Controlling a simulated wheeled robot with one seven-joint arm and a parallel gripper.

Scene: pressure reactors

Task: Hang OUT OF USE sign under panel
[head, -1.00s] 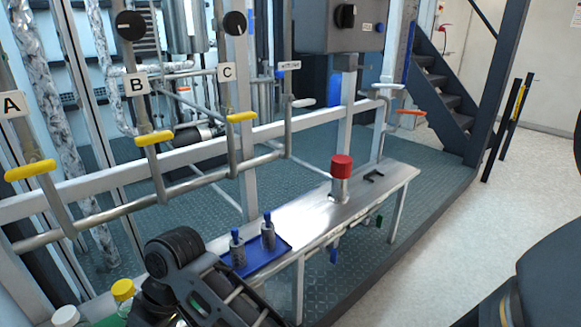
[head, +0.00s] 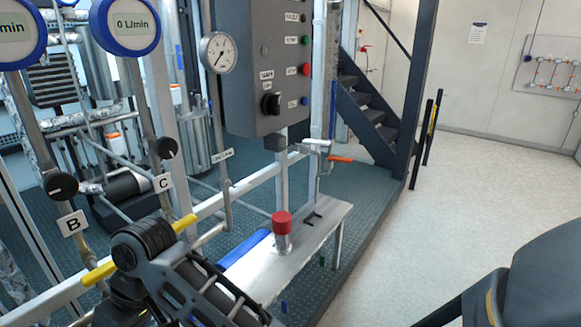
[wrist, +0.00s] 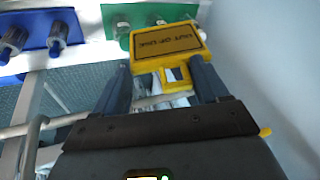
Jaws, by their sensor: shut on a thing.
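The yellow sign (wrist: 168,42) with black OUT OF USE lettering shows in the wrist view, its text upside down. My gripper (wrist: 163,82) is shut on the sign, with its dark fingers on either side of the sign's yellow square loop (wrist: 176,77). In the head view, the grey panel (head: 262,75) with a black rotary knob, red, green and blue buttons and small labels is upright at top centre. My arm covers the lower middle of the head view. My gripper and the sign cannot be made out there.
A metal bench (head: 300,245) carries a red-capped fitting (head: 283,225). Pipes with yellow handles (head: 98,273) and a round gauge (head: 218,53) stand left of the panel. Open floor (head: 440,200) lies right.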

